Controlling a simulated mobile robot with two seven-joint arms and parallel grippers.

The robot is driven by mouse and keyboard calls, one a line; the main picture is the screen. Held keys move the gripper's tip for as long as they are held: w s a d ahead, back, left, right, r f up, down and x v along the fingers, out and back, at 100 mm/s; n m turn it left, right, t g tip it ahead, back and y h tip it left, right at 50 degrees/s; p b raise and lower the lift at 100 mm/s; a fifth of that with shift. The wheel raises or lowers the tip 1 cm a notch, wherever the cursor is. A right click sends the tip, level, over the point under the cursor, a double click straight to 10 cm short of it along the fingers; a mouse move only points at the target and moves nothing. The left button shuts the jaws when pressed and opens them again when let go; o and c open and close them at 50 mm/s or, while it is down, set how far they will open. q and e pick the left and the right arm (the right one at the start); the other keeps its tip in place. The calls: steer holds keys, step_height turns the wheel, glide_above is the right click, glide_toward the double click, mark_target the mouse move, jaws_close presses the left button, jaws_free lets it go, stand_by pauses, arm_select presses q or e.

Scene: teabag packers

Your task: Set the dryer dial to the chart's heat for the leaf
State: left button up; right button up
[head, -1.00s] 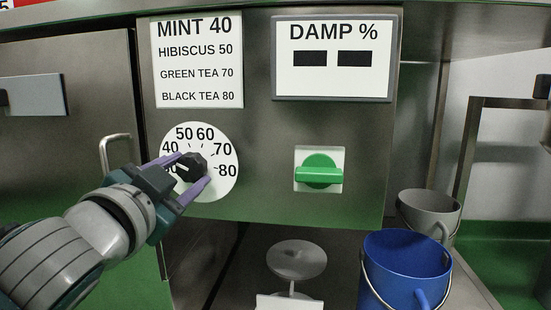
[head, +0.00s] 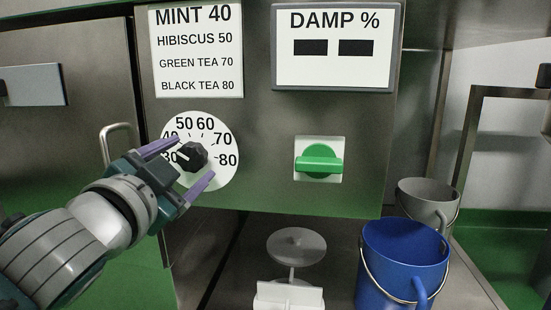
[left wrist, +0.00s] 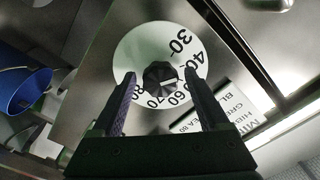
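The dryer dial (head: 222,170) is a white disc with numbers from 30 to 80 and a black knob (head: 193,156) at its centre. The knob's white mark points to the left, around 40; the wrist view (left wrist: 160,80) shows it towards 40 too. The chart (head: 198,80) above reads mint 40, with mint in the largest type, hibiscus 50, green tea 70 and black tea 80. My left gripper (head: 196,160) is open, its purple fingers on either side of the knob and clear of it. The finger and wrist partly cover the dial's left numbers. My right gripper is not in view.
A damp % display (head: 333,78) with two dark windows is at the right, above a green switch (head: 319,161). A blue bucket (head: 400,265), a grey bucket (head: 428,200) and a round pedestal (head: 296,243) stand below. A door handle (head: 106,146) is beside my left arm.

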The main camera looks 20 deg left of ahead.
arm_select(q)
steer(key=shift+s+d, duration=0.15)
steer(key=shift+s, duration=0.4)
steer(key=shift+p+v, duration=1.35)
steer(key=shift+v, duration=3.1)
